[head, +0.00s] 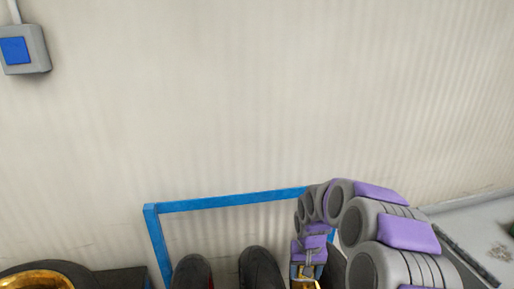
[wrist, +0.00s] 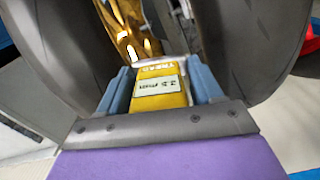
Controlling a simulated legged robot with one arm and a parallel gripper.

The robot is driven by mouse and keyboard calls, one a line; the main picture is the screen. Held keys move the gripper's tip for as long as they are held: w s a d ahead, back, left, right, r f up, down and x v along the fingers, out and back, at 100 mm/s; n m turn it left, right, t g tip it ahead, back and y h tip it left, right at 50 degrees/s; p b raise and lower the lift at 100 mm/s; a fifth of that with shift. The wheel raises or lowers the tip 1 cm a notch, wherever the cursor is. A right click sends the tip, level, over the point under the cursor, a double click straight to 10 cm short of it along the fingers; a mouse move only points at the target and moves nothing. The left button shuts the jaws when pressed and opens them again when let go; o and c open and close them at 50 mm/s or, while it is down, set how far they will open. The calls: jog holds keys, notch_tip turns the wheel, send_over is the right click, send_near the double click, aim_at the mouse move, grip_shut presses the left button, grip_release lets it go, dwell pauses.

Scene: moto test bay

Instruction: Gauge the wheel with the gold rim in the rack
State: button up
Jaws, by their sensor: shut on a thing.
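My gripper (wrist: 165,85) is shut on a yellow gauge (wrist: 158,101) marked TREAD, held between its blue fingers. The gauge's small display carries a reading too blurred to trust. Shiny gold metal (wrist: 122,25), which looks like a gold rim, shows just beyond the gauge. Dark tyres stand close on the left (wrist: 60,45) and right (wrist: 255,45). I cannot tell whether the gauge touches a tyre. In the head view, my gripper (head: 308,272) is low among tyres by the blue rack (head: 230,200); its tip is partly cut off.
Two dark tyres (head: 192,272) (head: 262,268) stand in the rack left of my arm. Another wheel with a gold rim (head: 38,280) is at the lower left, outside the rack. A grey box with a blue panel (head: 22,50) is on the pale wall. Red shows at the wrist view's right.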

jog(key=shift+s+a+f+n, duration=0.1)
jog(key=shift+a+n, duration=0.1)
jog(key=shift+n, duration=0.1)
jog(key=shift+d, duration=0.15)
dwell(0.5)
jog(key=s+r+m+p, duration=0.2)
jog(key=s+r, duration=0.3)
jog(key=r, duration=0.6)
jog(key=s+r+m+p, duration=0.15)
jog(key=s+r, duration=0.35)
jog(key=r, duration=0.6)
jog(key=s+r+m+p, duration=0.3)
jog(key=s+r+p, duration=0.1)
jog(key=s+r, duration=1)
jog(key=shift+s+r, duration=0.3)
jog(key=shift+r, duration=0.05)
jog(key=shift+w+f, duration=0.1)
